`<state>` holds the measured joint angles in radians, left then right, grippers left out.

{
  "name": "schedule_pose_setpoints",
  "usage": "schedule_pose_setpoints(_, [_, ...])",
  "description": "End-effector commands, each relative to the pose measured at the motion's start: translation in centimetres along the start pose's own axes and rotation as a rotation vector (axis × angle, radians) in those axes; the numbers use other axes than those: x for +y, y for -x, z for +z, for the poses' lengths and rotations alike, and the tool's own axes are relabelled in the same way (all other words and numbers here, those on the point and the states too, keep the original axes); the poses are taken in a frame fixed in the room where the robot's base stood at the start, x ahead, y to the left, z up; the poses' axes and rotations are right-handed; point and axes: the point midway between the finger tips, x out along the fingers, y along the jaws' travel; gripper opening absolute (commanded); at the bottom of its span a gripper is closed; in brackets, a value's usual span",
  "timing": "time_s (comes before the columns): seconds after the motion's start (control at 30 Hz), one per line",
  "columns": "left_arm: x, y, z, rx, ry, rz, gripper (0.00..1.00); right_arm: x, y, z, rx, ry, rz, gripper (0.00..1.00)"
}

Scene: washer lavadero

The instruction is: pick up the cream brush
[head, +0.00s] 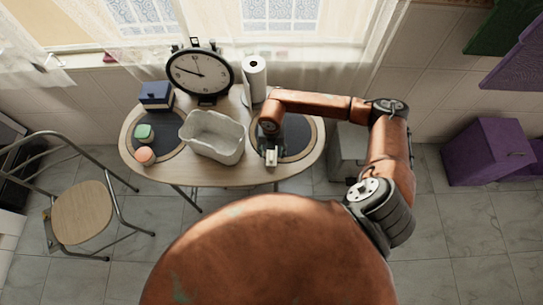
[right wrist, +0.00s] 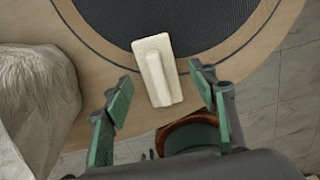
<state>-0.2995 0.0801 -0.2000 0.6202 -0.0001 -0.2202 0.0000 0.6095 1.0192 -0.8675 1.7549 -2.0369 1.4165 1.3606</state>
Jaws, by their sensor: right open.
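The cream brush (right wrist: 157,70) lies on the right part of the table, partly on the dark round mat (right wrist: 180,18) and partly on the wood, in the right wrist view. In the head view a small part of the brush (head: 271,158) shows just below my right gripper (head: 272,148). In the right wrist view my right gripper (right wrist: 160,105) is open, with its green fingers apart and the near end of the brush between them in the picture. I cannot tell the height of the fingers above the brush. My left gripper is not in view.
A whitish bin (head: 212,137) stands on the wooden table (head: 240,174) left of my right gripper. A clock (head: 200,73), a paper roll (head: 254,78), a blue box (head: 156,95), a green item (head: 144,132) and a pink item (head: 145,156) are also on it. A chair (head: 82,211) stands left.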

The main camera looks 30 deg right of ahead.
Motion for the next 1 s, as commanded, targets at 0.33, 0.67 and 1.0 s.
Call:
schedule_pose_setpoints(0.33, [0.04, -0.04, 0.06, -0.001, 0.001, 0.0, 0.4, 0.04, -1.79, 0.0, 0.0, 0.001, 0.002, 0.53])
schedule_pose_setpoints(0.67, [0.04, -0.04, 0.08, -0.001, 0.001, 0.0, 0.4, 0.04, -1.77, -0.01, 0.0, 0.001, 0.002, 0.31])
schedule_pose_setpoints(1.0, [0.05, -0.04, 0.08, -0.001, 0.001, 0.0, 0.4, 0.04, -1.76, -0.01, 0.0, 0.001, 0.002, 0.07])
